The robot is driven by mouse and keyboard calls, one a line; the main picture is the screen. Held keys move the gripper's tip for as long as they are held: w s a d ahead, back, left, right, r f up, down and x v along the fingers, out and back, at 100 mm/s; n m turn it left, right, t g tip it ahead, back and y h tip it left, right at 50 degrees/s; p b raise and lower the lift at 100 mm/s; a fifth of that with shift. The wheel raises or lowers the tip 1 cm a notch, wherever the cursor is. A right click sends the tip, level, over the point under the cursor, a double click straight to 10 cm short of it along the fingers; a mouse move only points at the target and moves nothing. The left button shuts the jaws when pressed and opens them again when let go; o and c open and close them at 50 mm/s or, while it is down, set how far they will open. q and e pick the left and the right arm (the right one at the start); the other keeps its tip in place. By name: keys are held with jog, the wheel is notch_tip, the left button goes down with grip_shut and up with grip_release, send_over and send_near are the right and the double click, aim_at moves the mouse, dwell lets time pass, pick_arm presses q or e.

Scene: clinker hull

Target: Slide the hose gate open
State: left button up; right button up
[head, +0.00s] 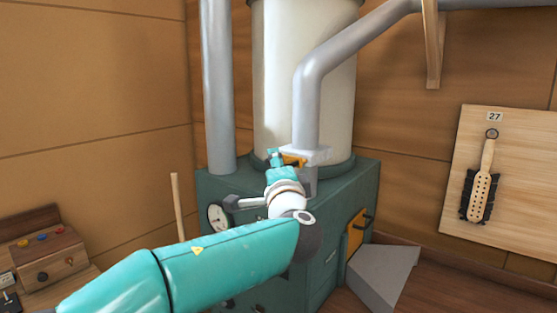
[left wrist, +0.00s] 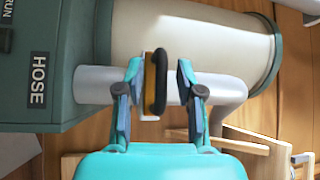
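The hose gate is a yellow slide plate (head: 294,161) in a pale block on the grey pipe (head: 307,105), above the green machine (head: 345,185). In the left wrist view its yellow edge (left wrist: 149,75) and black loop handle (left wrist: 160,82) show against the pipe (left wrist: 92,86). My left gripper (head: 274,155) is at the gate. In the left wrist view its two fingers (left wrist: 159,66) stand apart, one on each side of the handle, with gaps visible between. A HOSE label (left wrist: 38,80) is on the green casing. My right gripper is not in view.
A white cylinder (head: 275,80) and another grey pipe (head: 218,90) stand on the machine close to my left arm. A wooden control box (head: 45,258) is at lower left. A board (head: 520,150) with a hanging brush-like tool is on the right wall.

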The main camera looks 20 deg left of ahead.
pick_arm(q)
jog(key=shift+w, duration=0.1)
grip_shut()
jog(key=shift+f, duration=0.1)
dwell(0.3)
